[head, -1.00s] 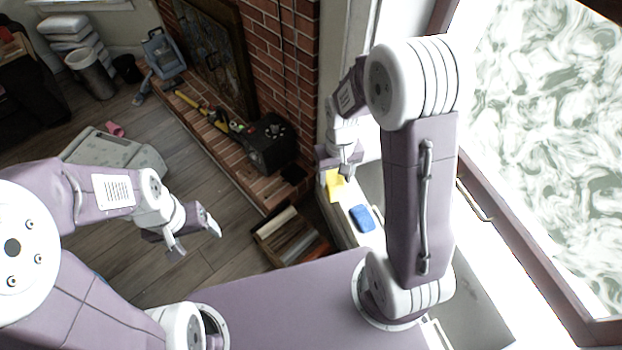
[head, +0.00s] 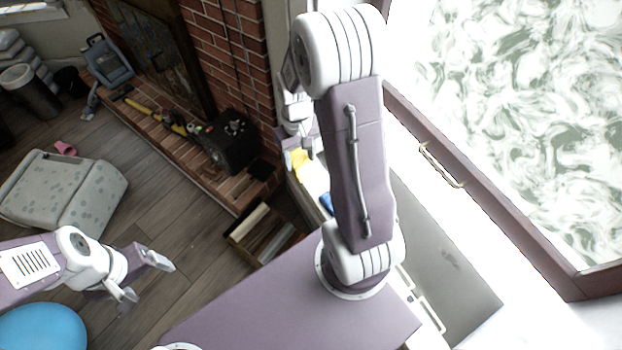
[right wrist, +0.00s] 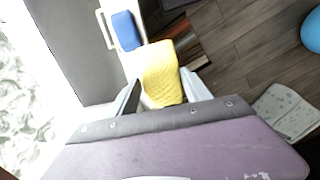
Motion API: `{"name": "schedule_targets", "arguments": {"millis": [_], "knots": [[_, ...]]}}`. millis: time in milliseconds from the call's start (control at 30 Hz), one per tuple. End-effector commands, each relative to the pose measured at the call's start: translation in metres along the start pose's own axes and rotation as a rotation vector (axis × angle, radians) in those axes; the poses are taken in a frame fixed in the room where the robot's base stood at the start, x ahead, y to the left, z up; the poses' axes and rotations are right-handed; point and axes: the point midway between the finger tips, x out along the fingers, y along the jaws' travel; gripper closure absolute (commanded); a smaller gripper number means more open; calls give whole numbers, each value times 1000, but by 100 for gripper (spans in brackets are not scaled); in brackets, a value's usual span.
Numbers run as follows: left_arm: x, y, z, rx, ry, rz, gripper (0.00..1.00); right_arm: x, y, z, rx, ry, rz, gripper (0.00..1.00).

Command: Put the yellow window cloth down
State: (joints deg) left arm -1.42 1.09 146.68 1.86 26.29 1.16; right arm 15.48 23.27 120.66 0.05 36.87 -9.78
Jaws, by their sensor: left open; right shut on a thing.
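The yellow window cloth (right wrist: 162,75) hangs between the fingers of my right gripper (right wrist: 160,98), which is shut on it in the right wrist view. In the head view the cloth (head: 300,163) shows below my right gripper (head: 299,150), over the white sill by the window. I cannot tell whether its lower end touches the sill. A blue sponge-like block (right wrist: 126,30) lies on the white surface just beyond the cloth; the arm partly hides it in the head view (head: 326,203). My left gripper (head: 143,279) is open and empty above the wooden floor.
The window (head: 520,120) with a metal handle (head: 441,165) stands at the right. A wooden crate (head: 262,232) is on the floor beside the sill. A brick hearth (head: 190,155) holds a black box (head: 232,140). A patterned ottoman (head: 65,190) and a blue ball (head: 42,328) are at the left.

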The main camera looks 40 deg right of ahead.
Motion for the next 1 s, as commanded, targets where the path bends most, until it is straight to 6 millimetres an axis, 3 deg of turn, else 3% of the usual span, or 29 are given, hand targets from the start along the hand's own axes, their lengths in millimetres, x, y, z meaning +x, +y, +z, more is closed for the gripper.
{"name": "schedule_targets", "arguments": {"millis": [33, 200, 300, 433, 667, 1000], "knots": [[20, 0, 2, 0, 0, 0, 22, 19, 15, 2, 43, 2, 0, 89], [56, -1, 6, 0, 0, 0, 22, 53, 69, 14, 209, 9, -1, 89], [75, -2, 8, 0, 0, 0, 22, 70, 100, 26, 311, 15, 0, 89], [84, -2, 9, 0, 0, 0, 22, 80, 121, 38, 387, 16, 0, 89], [84, -2, 9, 0, 0, 0, 22, 83, 123, 35, 402, 14, -1, 89], [90, -2, 9, 0, 0, 0, 22, 135, 85, -44, 398, 13, -1, 89]]}}
